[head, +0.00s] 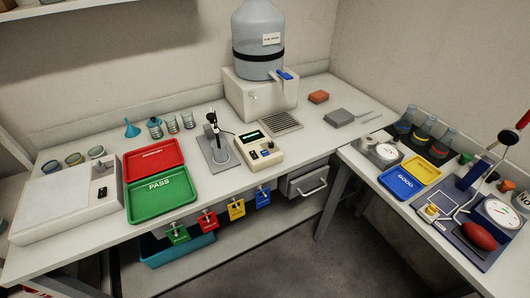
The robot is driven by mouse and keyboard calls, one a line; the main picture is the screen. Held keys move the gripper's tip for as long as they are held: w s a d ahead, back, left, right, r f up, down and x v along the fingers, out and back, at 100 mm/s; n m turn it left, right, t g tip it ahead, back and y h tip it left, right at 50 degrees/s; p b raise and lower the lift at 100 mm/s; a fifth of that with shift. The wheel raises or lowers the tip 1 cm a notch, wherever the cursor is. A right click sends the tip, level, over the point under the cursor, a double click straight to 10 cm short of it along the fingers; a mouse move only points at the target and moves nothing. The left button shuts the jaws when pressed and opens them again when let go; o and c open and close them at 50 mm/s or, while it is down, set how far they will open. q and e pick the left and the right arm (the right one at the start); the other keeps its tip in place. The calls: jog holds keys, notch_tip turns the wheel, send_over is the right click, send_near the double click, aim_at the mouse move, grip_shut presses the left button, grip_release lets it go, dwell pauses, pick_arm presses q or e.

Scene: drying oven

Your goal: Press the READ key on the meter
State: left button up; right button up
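The meter (243,153) is a cream box with a dark green display at its upper part. It stands on the long bench near the middle of the head view. Several small keys, some blue, sit below the display; their labels are too small to read, so I cannot tell which is READ. A probe on a stand (212,135) with a glass beaker is just left of the meter. Neither of my grippers is in view.
A red tray (153,158) and a green PASS tray (161,194) lie left of the probe stand. A large water bottle (258,30) on a white dispenser stands behind the meter. A metal drain grille (281,123) lies behind right. The front bench edge is close to the meter.

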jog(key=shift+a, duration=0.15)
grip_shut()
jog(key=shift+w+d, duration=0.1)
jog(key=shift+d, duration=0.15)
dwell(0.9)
